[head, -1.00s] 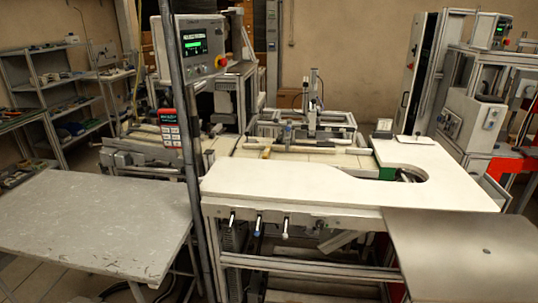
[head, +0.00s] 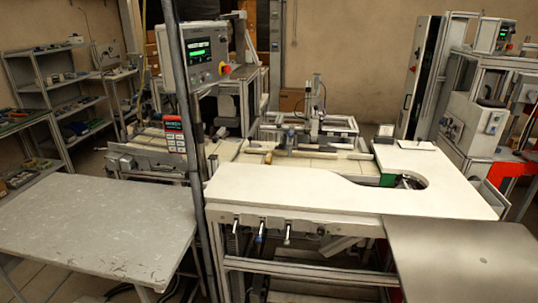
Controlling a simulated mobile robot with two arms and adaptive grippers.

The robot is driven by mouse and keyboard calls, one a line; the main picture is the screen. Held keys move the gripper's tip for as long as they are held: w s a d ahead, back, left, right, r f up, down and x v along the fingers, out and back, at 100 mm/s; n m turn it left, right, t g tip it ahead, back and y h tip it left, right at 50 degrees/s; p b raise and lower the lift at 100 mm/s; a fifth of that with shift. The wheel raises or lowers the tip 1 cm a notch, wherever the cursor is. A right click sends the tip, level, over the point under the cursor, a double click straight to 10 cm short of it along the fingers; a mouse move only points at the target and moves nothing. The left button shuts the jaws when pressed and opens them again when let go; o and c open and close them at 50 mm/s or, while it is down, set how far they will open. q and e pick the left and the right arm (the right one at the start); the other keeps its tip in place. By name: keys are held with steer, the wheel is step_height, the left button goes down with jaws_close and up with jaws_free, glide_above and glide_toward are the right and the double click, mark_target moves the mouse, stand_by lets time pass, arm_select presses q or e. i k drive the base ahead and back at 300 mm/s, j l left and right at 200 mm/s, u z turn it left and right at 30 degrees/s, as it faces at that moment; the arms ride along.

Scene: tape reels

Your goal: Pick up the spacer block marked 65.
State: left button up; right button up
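I cannot make out a spacer block marked 65 in the head view. The white worktop (head: 290,190) in the middle is bare, with a curved cut-out on its right side. Neither of my grippers shows in the head view.
A bare, scuffed grey table (head: 90,225) stands at the left front and a grey metal plate (head: 465,258) at the right front. A dark upright post (head: 186,130) rises between the grey table and the worktop. Shelves (head: 65,95) with small items stand at the far left. A control panel (head: 198,52) hangs behind the post.

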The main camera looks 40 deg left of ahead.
mark_target(270, 156)
steer(key=i+u, duration=0.1)
steer(key=u, duration=1.35)
